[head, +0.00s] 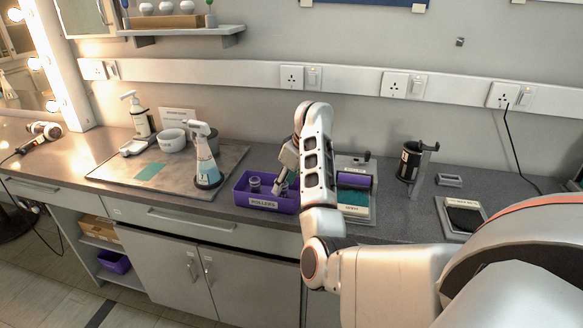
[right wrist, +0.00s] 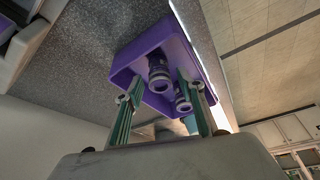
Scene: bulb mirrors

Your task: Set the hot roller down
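A purple bin labelled "ROLLERS" (head: 264,204) stands on the counter, left of my right forearm. It holds small dark-and-purple rollers; one (head: 255,184) shows at its left. My right gripper (head: 284,178) points down over the bin's right part, partly hidden by my wrist. In the right wrist view its two green-grey fingers (right wrist: 160,88) are apart. One roller (right wrist: 159,76) shows between the fingertips with gaps, and another (right wrist: 183,98) beside the right-hand finger; neither looks gripped. The purple bin (right wrist: 125,78) surrounds them. My left gripper is out of view.
Right of my forearm is a station with a purple cylinder (head: 354,181) and a green pad (head: 353,198). Farther right are a black canister in a stand (head: 409,162) and a dark-topped tray (head: 465,217).

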